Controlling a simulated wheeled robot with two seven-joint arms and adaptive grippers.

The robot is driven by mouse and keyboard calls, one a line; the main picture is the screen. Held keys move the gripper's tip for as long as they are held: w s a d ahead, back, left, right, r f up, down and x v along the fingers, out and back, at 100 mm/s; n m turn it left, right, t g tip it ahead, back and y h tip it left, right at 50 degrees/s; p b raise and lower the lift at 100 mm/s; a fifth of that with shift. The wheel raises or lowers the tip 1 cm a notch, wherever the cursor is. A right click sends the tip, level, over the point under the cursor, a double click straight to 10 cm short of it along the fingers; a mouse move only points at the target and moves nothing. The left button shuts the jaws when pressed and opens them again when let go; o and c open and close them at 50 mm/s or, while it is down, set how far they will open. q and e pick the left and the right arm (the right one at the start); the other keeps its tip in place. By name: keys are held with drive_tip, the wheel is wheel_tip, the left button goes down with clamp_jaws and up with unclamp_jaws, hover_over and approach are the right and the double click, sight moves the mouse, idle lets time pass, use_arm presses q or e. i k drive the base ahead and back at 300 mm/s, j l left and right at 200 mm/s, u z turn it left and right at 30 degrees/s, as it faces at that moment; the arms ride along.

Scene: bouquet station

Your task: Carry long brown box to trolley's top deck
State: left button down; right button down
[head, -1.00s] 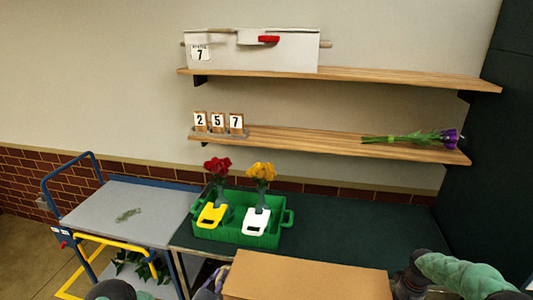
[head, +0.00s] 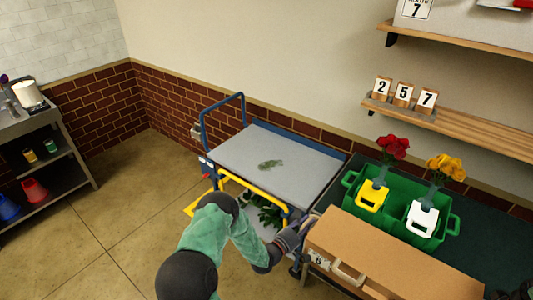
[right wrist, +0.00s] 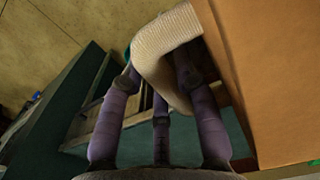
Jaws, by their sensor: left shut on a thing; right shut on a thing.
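The long brown box (head: 395,250) is held level in front of the dark green table, with a number label and a pale loop handle on its near side. My left gripper (head: 297,234) is shut at the box's left end; the part it grips is mostly hidden. My right gripper (right wrist: 163,80) is shut on a beige strap handle (right wrist: 170,60) beside the box's brown side (right wrist: 275,75). The trolley (head: 240,106) stands left of the table. Its grey top deck (head: 300,165) lies beyond and left of the box, which is apart from it.
A green crate (head: 400,225) with red and yellow flowers stands behind the box. Open floor (head: 110,215) lies left.

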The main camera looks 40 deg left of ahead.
sight(281, 157)
drive_tip(key=j, duration=2.95)
drive_tip(key=i+j, duration=0.5)
drive_tip(key=j, duration=0.25)
drive_tip(key=i+l, duration=0.1)
drive_tip(key=i, duration=0.75)
drive_tip(key=l+u, duration=0.05)
